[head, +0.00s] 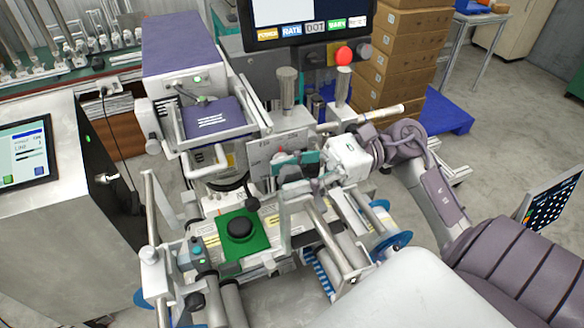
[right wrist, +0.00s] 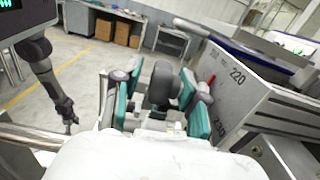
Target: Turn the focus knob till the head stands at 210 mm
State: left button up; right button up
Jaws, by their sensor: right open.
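The focus knob (right wrist: 160,86) is a dark, round, ribbed knob in the right wrist view. My right gripper (right wrist: 160,101) is open, with its teal finger pads on either side of the knob. Whether a pad touches it, I cannot tell. A grey scale plate (right wrist: 243,91) with the figures 220 and 230 stands to the right. A red pointer (right wrist: 211,79) shows near the 220; the exact reading is unclear. In the head view, my right gripper (head: 298,168) is in front of the scale plate (head: 259,158) and hides the knob.
A green plate with a black round piece (head: 240,228) lies on the machine bed. Metal posts (head: 288,88) and rollers stand close around my right gripper. A screen with a red button (head: 343,55) is above. Boxes (head: 405,50) are stacked behind. Open floor lies at right.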

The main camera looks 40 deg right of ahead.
jog(key=shift+c, duration=0.9)
jog(key=shift+w+f, duration=0.1)
grip_shut()
pick_arm(q)
jog(key=shift+s+f, duration=0.15)
jog(key=shift+s, duration=0.35)
jog(key=shift+f, duration=0.1)
